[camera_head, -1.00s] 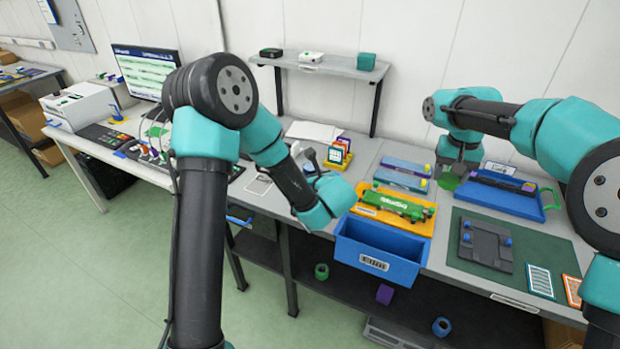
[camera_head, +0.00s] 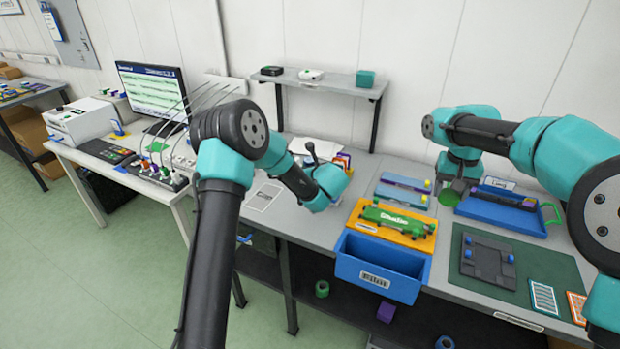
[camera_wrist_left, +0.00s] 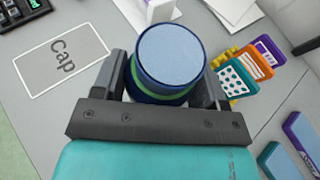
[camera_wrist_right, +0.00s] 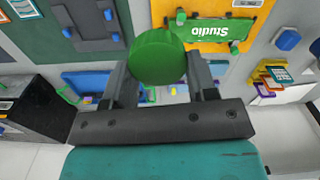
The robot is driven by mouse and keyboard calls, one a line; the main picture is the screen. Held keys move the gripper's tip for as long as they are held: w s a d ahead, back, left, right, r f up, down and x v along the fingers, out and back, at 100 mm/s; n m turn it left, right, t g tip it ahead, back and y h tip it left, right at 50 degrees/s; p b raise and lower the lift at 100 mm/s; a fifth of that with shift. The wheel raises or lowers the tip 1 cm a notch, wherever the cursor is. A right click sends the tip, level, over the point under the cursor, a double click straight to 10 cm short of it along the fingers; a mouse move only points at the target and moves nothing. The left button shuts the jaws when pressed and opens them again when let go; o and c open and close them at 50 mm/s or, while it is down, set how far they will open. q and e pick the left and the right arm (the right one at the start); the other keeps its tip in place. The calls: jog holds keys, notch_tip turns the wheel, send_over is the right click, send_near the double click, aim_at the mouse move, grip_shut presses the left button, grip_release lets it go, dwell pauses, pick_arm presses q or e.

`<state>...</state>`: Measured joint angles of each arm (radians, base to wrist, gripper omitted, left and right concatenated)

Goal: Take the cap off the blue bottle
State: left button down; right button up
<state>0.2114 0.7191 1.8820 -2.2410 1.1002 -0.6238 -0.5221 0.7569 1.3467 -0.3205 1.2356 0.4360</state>
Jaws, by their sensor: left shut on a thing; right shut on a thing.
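In the left wrist view, a blue bottle (camera_wrist_left: 170,58) shows as a light blue round top over darker blue sides, with a green band below. My left gripper (camera_wrist_left: 163,80) is shut on it, one finger at each side. I cannot tell where cap and body meet. In the head view my left gripper's fingers are hidden by its own arm. In the right wrist view, my right gripper (camera_wrist_right: 159,76) is shut on a green round thing (camera_wrist_right: 158,56), seen end-on. In the head view this green thing (camera_head: 451,197) hangs under my right gripper, near the blue tray.
A card marked Cap (camera_wrist_left: 66,60) lies beside the left gripper. A blue bin (camera_head: 350,270) stands at the table's front edge, with a yellow tray (camera_head: 363,225) behind it. A blue tray (camera_head: 490,211) lies at the right, behind a green mat (camera_head: 545,255). A shelf (camera_head: 335,83) stands at the back.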

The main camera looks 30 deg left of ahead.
pick_arm(q)
jog(key=shift+w+a, duration=0.35)
jog(key=shift+w, duration=0.15)
jog(key=shift+f, duration=1.8)
jog(key=shift+f, duration=0.15)
jog(key=shift+c, duration=0.8)
grip_release()
jog(key=shift+s+d+r, duration=0.25)
jog(key=shift+d+r, duration=0.1)
jog(key=v, duration=1.1)
